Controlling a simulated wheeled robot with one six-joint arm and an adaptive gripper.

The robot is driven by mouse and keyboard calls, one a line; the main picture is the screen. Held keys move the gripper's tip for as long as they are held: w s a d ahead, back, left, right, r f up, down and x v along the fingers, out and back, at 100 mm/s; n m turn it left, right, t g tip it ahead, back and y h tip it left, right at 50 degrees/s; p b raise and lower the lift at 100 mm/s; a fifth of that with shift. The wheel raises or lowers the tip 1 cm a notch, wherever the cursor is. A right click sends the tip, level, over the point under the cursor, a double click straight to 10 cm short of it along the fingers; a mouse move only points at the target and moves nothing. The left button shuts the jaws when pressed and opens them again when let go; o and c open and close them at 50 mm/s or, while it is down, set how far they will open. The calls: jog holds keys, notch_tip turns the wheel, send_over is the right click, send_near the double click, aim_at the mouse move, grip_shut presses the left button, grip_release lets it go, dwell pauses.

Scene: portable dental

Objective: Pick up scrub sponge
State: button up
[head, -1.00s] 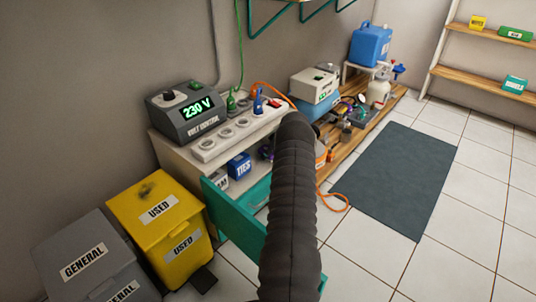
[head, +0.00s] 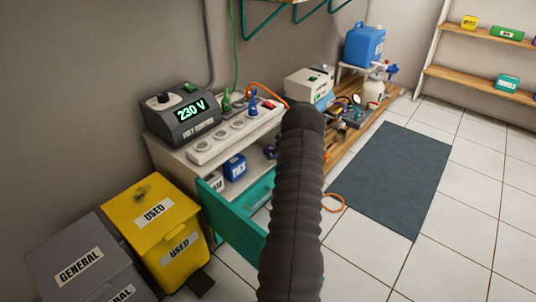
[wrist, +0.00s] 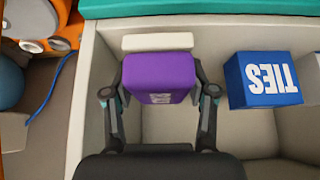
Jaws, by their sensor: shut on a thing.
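The scrub sponge (wrist: 158,78) appears in the wrist view as a purple block with a pale strip along its far side and small print on its near face. It is between the two fingers of my gripper (wrist: 160,94), which is shut on it, one finger at each side. The sponge is over the open drawer (wrist: 230,135); I cannot tell whether it still touches the drawer floor. In the head view my dark arm hides the gripper and most of the sponge. The teal drawer front (head: 236,222) shows there, pulled out.
A blue TIES box (wrist: 262,78) lies in the drawer to the right of the sponge. An orange device (wrist: 62,25) is outside the left wall. A power strip (head: 236,132) and volt control unit (head: 184,111) stand above the drawer. A yellow USED bin (head: 155,225) is close by at left.

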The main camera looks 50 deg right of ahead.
jog(key=s+r, duration=0.4)
jog(key=s, duration=0.4)
jog(key=shift+d+r, duration=0.15)
jog(key=shift+d, duration=0.2)
jog(key=shift+s, duration=0.1)
jog(key=o, duration=0.6)
jog(key=shift+c, duration=1.6)
